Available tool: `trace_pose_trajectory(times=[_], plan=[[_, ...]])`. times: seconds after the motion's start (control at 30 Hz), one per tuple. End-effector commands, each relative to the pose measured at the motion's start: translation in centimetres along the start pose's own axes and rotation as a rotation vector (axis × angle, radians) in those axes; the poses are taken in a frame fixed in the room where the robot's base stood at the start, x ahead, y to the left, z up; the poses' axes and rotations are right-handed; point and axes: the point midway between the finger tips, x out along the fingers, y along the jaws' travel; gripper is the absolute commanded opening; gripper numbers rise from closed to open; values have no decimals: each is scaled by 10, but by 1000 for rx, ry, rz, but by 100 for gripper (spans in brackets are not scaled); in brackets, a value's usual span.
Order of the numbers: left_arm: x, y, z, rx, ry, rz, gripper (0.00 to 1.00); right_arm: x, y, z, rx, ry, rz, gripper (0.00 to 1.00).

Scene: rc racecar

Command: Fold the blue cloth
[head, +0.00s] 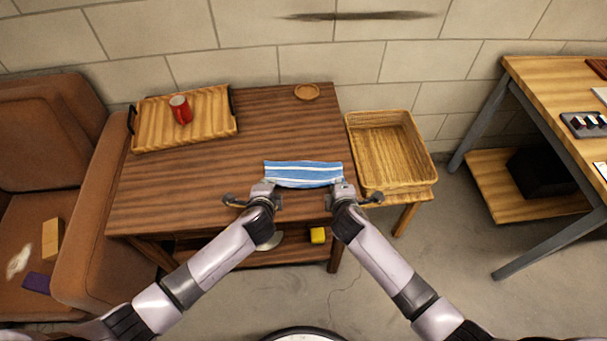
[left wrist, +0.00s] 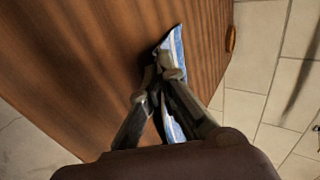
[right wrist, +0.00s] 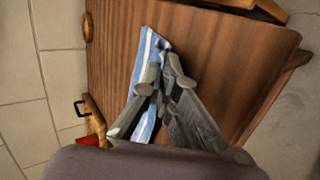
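The blue cloth (head: 303,174) with white stripes shows as a narrow strip near the front right of the brown wooden table (head: 190,190). My left gripper (head: 264,187) is at its near left corner. In the left wrist view the fingertips close together on the edge of the cloth (left wrist: 177,45). My right gripper (head: 342,186) is at its near right corner. In the right wrist view its fingertips also meet at the edge of the cloth (right wrist: 153,45). The fingers hide the pinched corners, and I cannot tell how many layers they hold.
A wooden tray (head: 213,126) with a red mug (head: 180,109) stands at the back left. A round wooden coaster (head: 307,91) lies at the back right. A wicker basket (head: 428,174) stands right of the table. The table's middle and left are clear.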

Motion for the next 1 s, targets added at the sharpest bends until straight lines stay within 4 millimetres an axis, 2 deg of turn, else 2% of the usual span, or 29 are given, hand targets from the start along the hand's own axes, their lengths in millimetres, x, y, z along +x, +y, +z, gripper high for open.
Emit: trace_pose_trajectory(times=[0.2,0.73,0.87,1.0], plan=[[0,0,0,0,0,-1,0,0,0,0,0,-1,2,0],[0,0,0,0,-1,0,36,0,0,0,0,-1,0,36],[-10,-7,0,-1,1,-1,37,-10,7,0,1,-1,2,37],[-30,-19,-1,-1,2,-1,37,-30,19,1,0,0,2,37]])
